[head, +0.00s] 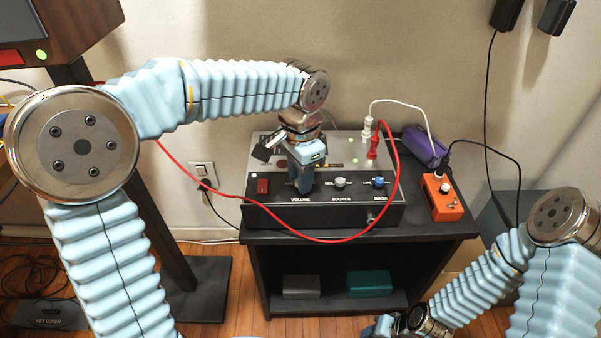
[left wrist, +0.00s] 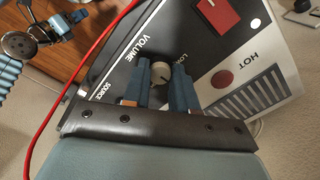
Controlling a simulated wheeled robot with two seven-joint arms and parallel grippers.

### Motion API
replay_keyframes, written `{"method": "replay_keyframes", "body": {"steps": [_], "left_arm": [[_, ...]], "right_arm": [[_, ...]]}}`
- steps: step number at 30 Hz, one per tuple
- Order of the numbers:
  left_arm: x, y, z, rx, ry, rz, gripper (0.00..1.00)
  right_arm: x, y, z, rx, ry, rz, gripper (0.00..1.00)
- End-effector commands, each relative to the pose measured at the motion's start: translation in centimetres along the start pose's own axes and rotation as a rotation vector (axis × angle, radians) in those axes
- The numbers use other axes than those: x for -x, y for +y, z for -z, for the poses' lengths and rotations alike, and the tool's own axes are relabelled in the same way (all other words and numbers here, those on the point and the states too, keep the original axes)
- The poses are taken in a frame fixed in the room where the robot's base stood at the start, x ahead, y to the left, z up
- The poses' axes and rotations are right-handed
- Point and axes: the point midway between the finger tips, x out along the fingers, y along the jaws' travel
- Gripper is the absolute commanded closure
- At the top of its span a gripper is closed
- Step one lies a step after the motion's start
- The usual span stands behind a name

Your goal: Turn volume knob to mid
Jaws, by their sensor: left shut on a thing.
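The volume knob (left wrist: 160,74) is a small pale round knob beside the VOLUME label on the amplifier box (head: 340,216). My left gripper (left wrist: 160,80) reaches down from above, with one blue finger on each side of the knob, shut on it. In the head view the left gripper (head: 302,186) hides the knob above the VOLUME label. Which way the knob's pointer faces is hard to tell. My right gripper (head: 385,326) is at the bottom edge, partly cut off, away from the box; its jaws cannot be made out.
The source knob (head: 340,183), blue bass knob (head: 378,183) and red switch (head: 262,186) share the panel. A red cable (head: 334,241) loops in front of the box from a red plug (head: 374,146). An orange pedal (head: 441,200) stands right on the black stand (head: 440,228).

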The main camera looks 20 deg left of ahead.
Motion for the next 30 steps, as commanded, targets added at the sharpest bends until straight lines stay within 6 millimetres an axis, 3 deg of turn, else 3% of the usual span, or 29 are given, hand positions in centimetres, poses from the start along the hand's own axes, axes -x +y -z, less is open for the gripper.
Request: {"method": "replay_keyframes", "body": {"steps": [15, 16, 21, 30], "left_arm": [[0.04, -0.01, 0.05, -0.021, 0.002, 0.001, 1.0], [0.04, -0.01, 0.05, -0.021, 0.002, 0.001, 0.72], [0.03, -0.01, 0.04, -0.021, 0.002, 0.001, 0.48], [0.24, -0.01, 0.03, -0.021, 0.001, 0.001, 0.48]], "right_arm": [[0.09, -0.04, -0.01, 0.0, 0.0, 0.0, 0.57], [0.09, -0.04, -0.01, 0.0, 0.0, 0.0, 0.57], [0.09, -0.04, -0.01, 0.0, 0.0, 0.0, 0.57], [0.12, -0.05, -0.01, 0.0, 0.0, 0.0, 0.57]]}}
